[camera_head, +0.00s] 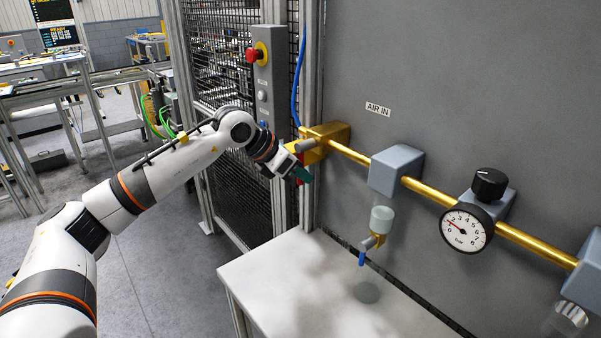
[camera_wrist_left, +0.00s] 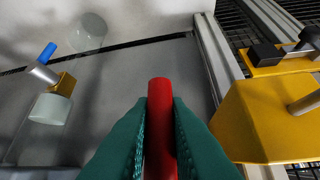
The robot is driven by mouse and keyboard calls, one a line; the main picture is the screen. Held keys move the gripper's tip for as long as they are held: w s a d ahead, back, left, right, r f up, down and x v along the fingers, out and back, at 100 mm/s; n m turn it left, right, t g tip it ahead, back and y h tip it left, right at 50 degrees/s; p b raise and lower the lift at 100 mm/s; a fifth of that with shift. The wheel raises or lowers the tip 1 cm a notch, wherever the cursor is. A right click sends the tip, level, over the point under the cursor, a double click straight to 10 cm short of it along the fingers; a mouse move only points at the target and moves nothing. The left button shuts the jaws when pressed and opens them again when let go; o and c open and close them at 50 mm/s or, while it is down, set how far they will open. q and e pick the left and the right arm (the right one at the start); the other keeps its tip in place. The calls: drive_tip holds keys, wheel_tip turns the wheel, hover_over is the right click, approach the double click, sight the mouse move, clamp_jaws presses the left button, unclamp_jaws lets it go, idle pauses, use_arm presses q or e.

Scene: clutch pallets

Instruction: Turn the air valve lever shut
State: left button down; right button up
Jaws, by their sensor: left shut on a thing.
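The air valve is a brass block (camera_head: 326,140) on the grey panel, below the "AIR IN" label, at the left end of a brass pipe. My left gripper (camera_head: 303,174) is at the valve in the head view, just below and left of its block. In the wrist view, the green-padded fingers (camera_wrist_left: 160,140) are shut on the red lever (camera_wrist_left: 160,105), which stands between them. The brass-yellow valve body (camera_wrist_left: 268,118) is to the right of the fingers there. In the head view, the gripper and wrist hide most of the lever. My right gripper is out of view.
Along the pipe (camera_head: 425,190) sit a grey filter block (camera_head: 397,168) with a bowl and blue drain tap (camera_head: 363,257), then a black knob (camera_head: 489,184) and pressure gauge (camera_head: 466,228). A white bench (camera_head: 270,270) stands below. A mesh fence (camera_head: 240,190) and red emergency button (camera_head: 253,55) are at left.

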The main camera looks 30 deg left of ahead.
use_arm(q)
drive_tip(key=c, duration=1.4)
unclamp_jaws()
drive_tip(key=shift+a, duration=0.1)
drive_tip(key=b+v, duration=0.2)
drive_tip(key=v, duration=1)
drive_tip(key=shift+b, duration=0.3)
